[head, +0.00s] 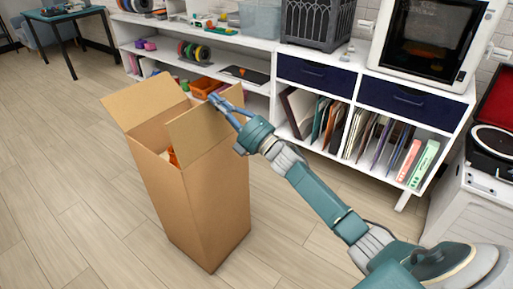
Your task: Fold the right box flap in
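A tall cardboard box (205,205) stands open on the floor. Its right flap (203,128) stands up, its upper edge leaning outward to the right. A left flap (145,102) spreads outward and up at the back left. Something orange (172,156) shows inside, mostly hidden by the right flap. My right gripper (216,98) is at the upper right corner of the right flap, on its outer side. Its fingertips look close to the flap edge; I cannot tell whether they touch it or how far apart they are. My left gripper is out of view.
A white shelf unit (400,115) with folders, drawers and a 3D printer (432,40) stands behind the box. A record player (492,140) sits on a white cabinet at the right. The wooden floor (70,190) left of the box is clear.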

